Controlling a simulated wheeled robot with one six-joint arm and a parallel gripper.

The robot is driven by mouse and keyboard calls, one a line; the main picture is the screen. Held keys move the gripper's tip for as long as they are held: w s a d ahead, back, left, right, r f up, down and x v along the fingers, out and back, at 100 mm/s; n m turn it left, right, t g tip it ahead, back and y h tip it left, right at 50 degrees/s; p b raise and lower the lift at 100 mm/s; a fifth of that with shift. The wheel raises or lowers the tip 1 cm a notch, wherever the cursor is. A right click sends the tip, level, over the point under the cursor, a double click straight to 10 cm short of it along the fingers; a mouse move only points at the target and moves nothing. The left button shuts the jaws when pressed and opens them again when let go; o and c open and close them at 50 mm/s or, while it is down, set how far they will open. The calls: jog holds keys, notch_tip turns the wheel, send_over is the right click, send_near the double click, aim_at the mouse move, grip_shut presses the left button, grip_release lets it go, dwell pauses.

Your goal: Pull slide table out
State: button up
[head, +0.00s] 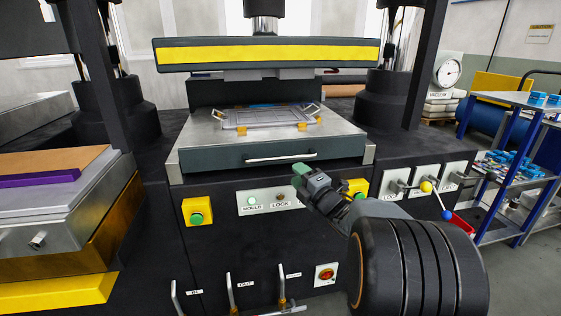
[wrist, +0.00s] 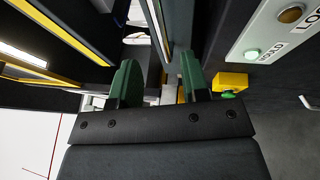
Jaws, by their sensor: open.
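The slide table (head: 195,137) is a grey metal slab with a dark front face, under the raised yellow-striped press head. A pale bar handle (head: 281,158) runs across its front face. A flat metal mould frame (head: 268,118) with orange blocks lies on top. My gripper (head: 302,174) is just below and in front of the right end of the handle. In the wrist view, the two green fingers of my gripper (wrist: 160,78) are apart. Pale and dark edges run between and beyond them; I cannot tell whether the handle is between the fingers.
Below the table are a panel marked MOULD and LOCK (head: 268,199) and yellow button boxes (head: 197,211) at either side. Upright levers (head: 229,292) stand lower down. Levers with yellow and blue knobs (head: 427,187) and a blue shelf rack (head: 510,150) are at the right.

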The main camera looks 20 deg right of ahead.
aim_at(281, 158)
jog(key=x, duration=0.9)
jog(key=shift+w, duration=0.25)
grip_shut()
